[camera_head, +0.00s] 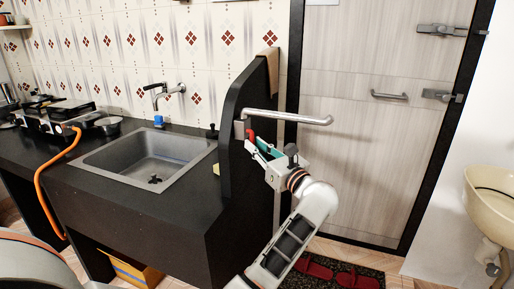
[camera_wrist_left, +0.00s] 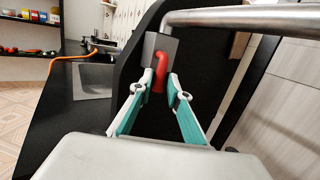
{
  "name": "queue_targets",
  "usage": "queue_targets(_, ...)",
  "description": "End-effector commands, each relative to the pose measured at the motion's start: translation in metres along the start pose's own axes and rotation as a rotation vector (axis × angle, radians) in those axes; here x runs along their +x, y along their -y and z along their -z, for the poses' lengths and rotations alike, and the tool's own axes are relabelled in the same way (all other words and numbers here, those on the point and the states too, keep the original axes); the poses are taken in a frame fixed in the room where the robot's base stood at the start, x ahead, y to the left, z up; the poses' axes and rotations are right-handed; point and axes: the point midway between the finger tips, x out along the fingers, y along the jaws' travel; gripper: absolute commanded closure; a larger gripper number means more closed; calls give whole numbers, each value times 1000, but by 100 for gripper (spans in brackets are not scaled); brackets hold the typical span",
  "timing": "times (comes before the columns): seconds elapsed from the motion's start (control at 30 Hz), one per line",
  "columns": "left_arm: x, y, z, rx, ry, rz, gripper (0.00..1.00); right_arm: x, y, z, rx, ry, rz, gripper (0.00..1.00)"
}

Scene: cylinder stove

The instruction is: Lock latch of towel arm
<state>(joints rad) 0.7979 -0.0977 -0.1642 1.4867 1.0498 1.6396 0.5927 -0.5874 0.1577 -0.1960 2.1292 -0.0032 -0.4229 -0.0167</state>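The towel arm (camera_head: 288,118) is a metal bar fixed to the side of the black partition and reaching out to the right. Its bar also crosses the top of the left wrist view (camera_wrist_left: 250,17). A red latch (camera_head: 251,136) hangs below the grey mount (camera_head: 239,130) at its wall end. In the left wrist view the red latch (camera_wrist_left: 161,68) points down in front of the partition. My left gripper (camera_wrist_left: 160,80) is open, with its green-and-white fingertips on either side of the latch's lower end. Contact is hard to judge. My right gripper is not in view.
The black partition (camera_head: 232,165) stands beside the sink (camera_head: 150,160) and counter. A stove (camera_head: 58,112) with an orange hose (camera_head: 46,165) is at the left. A wooden door (camera_head: 375,150) stands behind the bar. A basin (camera_head: 490,200) is at the right.

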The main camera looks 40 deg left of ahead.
Motion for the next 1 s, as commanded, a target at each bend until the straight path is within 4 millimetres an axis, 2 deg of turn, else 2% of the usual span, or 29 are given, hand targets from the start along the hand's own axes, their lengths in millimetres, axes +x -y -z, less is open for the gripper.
queue_targets(0.43,-5,0,0,0,-1,1,70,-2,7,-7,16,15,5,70)
queue_targets(0.8,-59,0,1,0,-4,2,70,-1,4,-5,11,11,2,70)
queue_targets(1.0,-74,0,0,0,0,1,70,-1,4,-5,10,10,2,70)
